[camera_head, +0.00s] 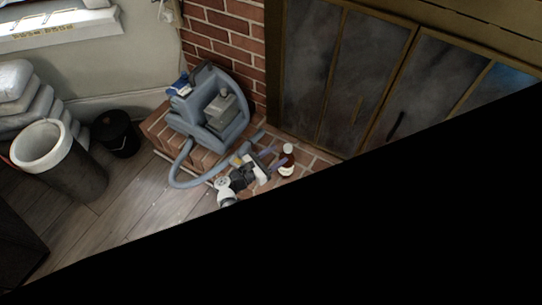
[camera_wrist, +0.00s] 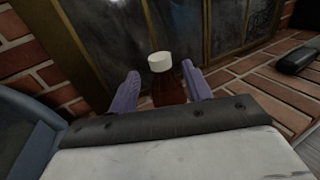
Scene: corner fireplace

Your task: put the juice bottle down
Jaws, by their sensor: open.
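The juice bottle (camera_head: 287,161) is dark reddish-brown with a white cap and a pale label. It appears upright on the brick hearth in front of the fireplace doors. My gripper (camera_head: 276,159) is low over the hearth, right beside the bottle. In the wrist view the bottle (camera_wrist: 168,90) shows between the two purple fingers of my open gripper (camera_wrist: 160,70), one on each side, with gaps visible near the cap. The lower part of the bottle is hidden behind the gripper's body. Whether a finger touches it lower down, I cannot tell.
A blue-grey carpet cleaner (camera_head: 210,105) with a hose stands on the hearth (camera_head: 315,158) to the left. Glass fireplace doors (camera_head: 365,80) rise just behind the bottle. A black bucket (camera_head: 117,135) and a tall bin (camera_head: 65,165) stand farther left. A dark object (camera_wrist: 298,57) lies at right in the wrist view.

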